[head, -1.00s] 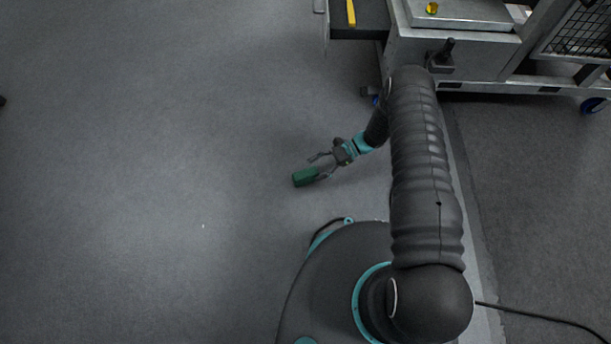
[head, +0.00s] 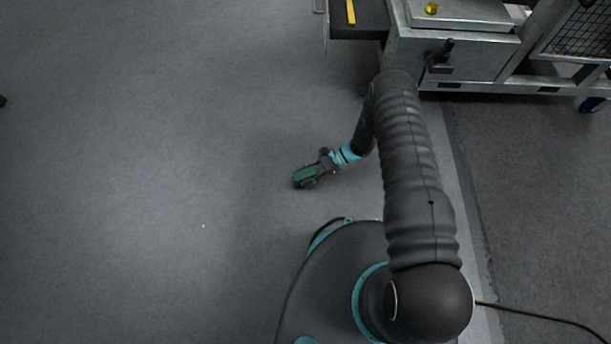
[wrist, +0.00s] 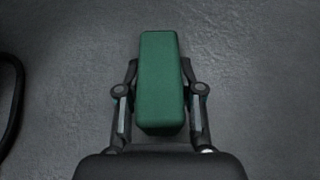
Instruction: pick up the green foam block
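The green foam block (head: 305,174) is on or very near the grey floor, left of my arm in the head view. In the wrist view the block (wrist: 161,85) lies lengthwise between the two fingers of my gripper (wrist: 160,75). The fingertips meet its left and right sides with no gap that I can see; the block hides their inner faces. In the head view my gripper (head: 307,177) reaches it from the upper right, with its fingers along the block.
A metal machine frame with a drawer (head: 358,20) stands at the top right. A yellow tool (head: 351,12) lies in the drawer. A black cable (head: 540,317) runs over the floor at the lower right.

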